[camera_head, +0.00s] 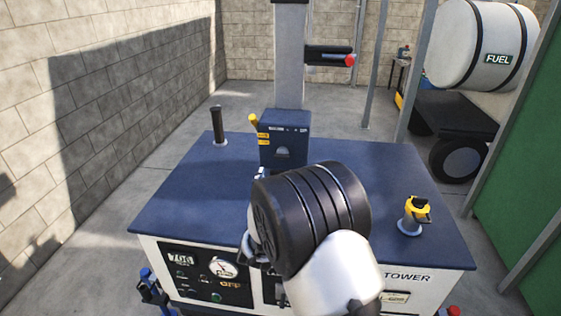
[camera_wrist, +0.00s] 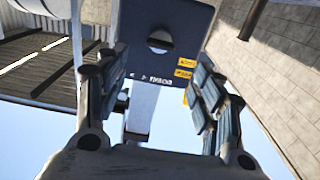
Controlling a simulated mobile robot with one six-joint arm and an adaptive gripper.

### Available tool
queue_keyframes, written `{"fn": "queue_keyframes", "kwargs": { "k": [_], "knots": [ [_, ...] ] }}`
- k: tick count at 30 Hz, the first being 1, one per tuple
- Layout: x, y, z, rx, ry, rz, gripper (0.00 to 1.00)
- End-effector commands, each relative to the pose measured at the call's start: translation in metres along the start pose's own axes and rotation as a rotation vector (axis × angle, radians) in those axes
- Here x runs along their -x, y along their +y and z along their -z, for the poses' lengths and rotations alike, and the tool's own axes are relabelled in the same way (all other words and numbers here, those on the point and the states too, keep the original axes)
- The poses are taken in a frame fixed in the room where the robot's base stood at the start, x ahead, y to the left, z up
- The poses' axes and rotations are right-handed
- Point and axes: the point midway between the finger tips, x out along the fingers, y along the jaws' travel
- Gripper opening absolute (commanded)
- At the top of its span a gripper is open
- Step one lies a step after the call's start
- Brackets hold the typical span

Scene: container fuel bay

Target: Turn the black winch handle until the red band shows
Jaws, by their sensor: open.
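My gripper (camera_wrist: 160,82) is open and empty, its fingers spread to either side in the wrist view. In the head view my black wrist hides most of it. A dark blue box (camera_head: 283,140) with orange labels stands at the mast's foot; it appears inverted beyond my fingers in the wrist view (camera_wrist: 165,62). A yellow-tipped lever (camera_head: 254,122) is at its left side. An upright black cylinder (camera_head: 217,124) stands on the blue deck, left of the box. I cannot tell which part is the winch handle. No red band is clearly visible.
The blue deck (camera_head: 375,165) is mostly bare around the box. A grey mast (camera_head: 290,75) rises behind it, with a dark red-ended bar (camera_head: 328,56). A yellow-and-black fitting (camera_head: 414,214) stands at right. A gauge (camera_head: 223,268) is on the front panel.

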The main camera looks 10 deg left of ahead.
Motion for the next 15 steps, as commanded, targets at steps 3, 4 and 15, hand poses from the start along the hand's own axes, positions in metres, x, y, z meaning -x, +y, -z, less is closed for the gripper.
{"fn": "queue_keyframes", "kwargs": {
  "k": [3,4,15],
  "knots": [
    [-0.028,0.001,-0.001,0.0,0.002,-0.002,0.62],
    [-0.034,0.001,-0.002,-0.001,0.001,-0.002,0.62],
    [-0.099,0.0,-0.002,0.0,-0.001,0.001,0.62]
  ]
}}
